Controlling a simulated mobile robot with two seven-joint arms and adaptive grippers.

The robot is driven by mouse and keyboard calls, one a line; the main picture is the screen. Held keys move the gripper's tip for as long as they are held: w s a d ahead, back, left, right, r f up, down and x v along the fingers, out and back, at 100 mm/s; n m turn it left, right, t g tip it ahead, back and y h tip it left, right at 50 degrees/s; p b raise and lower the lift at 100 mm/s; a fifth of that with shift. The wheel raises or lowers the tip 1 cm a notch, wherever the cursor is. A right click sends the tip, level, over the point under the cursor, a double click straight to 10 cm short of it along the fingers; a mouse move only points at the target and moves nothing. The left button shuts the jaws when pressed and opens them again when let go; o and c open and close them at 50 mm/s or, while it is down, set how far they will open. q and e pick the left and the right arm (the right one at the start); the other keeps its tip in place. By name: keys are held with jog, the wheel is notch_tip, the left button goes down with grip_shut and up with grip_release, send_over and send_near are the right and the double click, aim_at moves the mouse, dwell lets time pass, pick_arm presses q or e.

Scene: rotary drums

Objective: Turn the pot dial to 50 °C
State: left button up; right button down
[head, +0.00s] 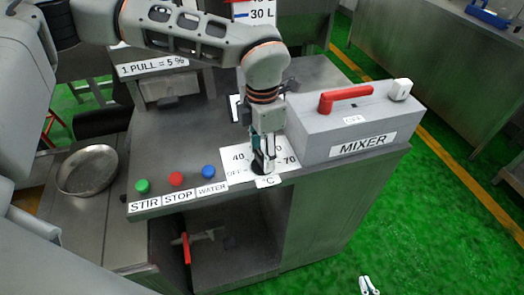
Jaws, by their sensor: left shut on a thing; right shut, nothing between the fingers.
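The pot dial (259,168) is a dark knob on a white scale plate (232,166) on the steel counter's front part. My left gripper (263,163) points down over it, shut on the knob. On the plate I read OFF and 40 at the left, 70 at the right and °C in front. The gripper hides the top of the scale, including any 50 mark, and the dial's pointer cannot be made out. Only the tip of my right gripper (369,286) shows at the bottom edge, shut and empty, away from the counter.
A round pan (88,170) lies further left.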

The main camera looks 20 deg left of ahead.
aim_at(262, 157)
pick_arm(q)
jog(key=shift+m, duration=0.8)
jog(key=o, duration=1.1)
jog(key=shift+r, duration=0.1)
notch_tip(262, 157, up, 12)
jog(key=shift+f, duration=0.1)
jog(key=shift+s, duration=0.1)
